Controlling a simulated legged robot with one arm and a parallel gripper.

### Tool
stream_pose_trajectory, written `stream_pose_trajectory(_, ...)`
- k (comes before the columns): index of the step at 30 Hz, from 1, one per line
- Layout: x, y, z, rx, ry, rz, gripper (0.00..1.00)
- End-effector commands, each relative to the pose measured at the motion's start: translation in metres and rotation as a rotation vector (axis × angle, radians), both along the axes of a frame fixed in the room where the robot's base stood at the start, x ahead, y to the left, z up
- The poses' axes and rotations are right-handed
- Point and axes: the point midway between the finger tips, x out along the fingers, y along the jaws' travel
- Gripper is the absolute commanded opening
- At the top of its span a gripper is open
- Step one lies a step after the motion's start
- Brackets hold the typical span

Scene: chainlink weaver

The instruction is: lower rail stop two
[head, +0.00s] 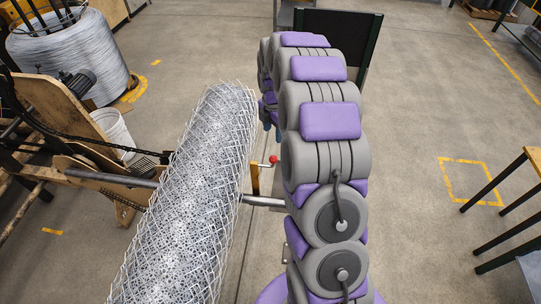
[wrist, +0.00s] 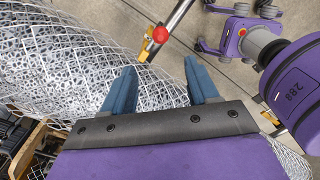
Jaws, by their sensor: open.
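A yellow stop piece (head: 255,180) with a red ball knob (head: 273,160) stands beside the wire mesh roll, near a steel rail (head: 262,201). In the wrist view the red knob (wrist: 160,34), the yellow piece (wrist: 146,50) and the rail (wrist: 177,15) lie just beyond my fingertips. I see no number on the stop. My gripper (wrist: 160,67) is open and empty, its two blue fingers apart, with the knob ahead of the gap between them and not touching. In the head view the gripper (head: 271,123) is partly hidden behind my arm, above the knob.
The large mesh roll (head: 190,200) lies close on the left; in the wrist view the mesh (wrist: 70,65) passes behind the left finger. A wooden machine frame (head: 70,115) and a white bucket (head: 114,130) stand further left. Floor is clear right of my arm, up to a table (head: 530,165).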

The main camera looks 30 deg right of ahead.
Motion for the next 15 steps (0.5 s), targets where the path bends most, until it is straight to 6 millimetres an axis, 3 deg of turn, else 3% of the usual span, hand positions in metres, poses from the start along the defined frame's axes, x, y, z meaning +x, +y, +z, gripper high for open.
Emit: stream_pose_trajectory(15, 0.0, -0.002, -0.106, 0.004, 0.007, -0.002, 0.59)
